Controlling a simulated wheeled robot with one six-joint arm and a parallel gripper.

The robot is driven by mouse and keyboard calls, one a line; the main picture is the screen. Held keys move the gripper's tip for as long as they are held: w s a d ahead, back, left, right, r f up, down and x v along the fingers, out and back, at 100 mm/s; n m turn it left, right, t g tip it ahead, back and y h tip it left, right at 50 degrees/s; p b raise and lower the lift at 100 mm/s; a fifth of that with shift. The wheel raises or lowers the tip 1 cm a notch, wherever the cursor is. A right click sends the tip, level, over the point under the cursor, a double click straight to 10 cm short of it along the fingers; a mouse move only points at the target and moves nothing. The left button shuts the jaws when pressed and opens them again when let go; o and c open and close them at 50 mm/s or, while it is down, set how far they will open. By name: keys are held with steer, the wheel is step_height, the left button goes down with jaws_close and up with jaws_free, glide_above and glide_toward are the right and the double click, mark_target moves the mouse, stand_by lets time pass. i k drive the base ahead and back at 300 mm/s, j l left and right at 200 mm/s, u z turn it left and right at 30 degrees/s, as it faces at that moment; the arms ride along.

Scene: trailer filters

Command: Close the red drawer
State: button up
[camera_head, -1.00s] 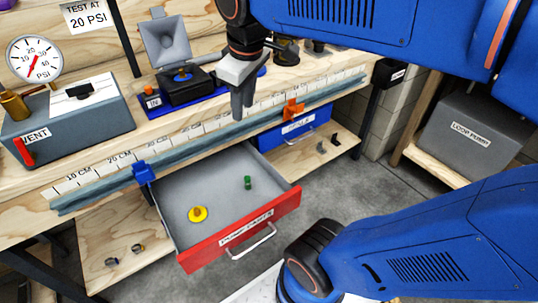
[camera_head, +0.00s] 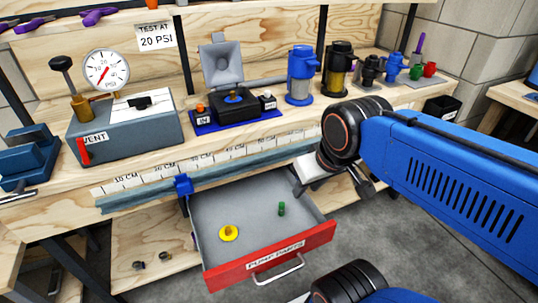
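The red-fronted drawer (camera_head: 222,275), labelled "PUMP PARTS", stands pulled out below the workbench. Its silver handle (camera_head: 279,270) is on the front face. A yellow round part (camera_head: 228,233) and a small green part (camera_head: 281,209) lie on the grey drawer floor. My gripper (camera_head: 360,186) is by the drawer's far right corner, close to the bench edge. It appears above or beside the drawer's right side; contact cannot be told. My wrist partly hides it, and its finger gap is not clear.
The bench (camera_head: 215,142) above holds a grey vent box (camera_head: 125,128) with gauge, a black open device (camera_head: 236,106) on a blue base, and a blue canister (camera_head: 300,76). A blue clamp (camera_head: 183,186) sits on the ruler rail. Grey floor shows free right of the drawer.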

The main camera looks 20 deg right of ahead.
mark_target(266, 240)
steer(key=k+l, duration=0.8)
steer(key=k, duration=0.15)
steer(key=i+l+u, duration=0.05)
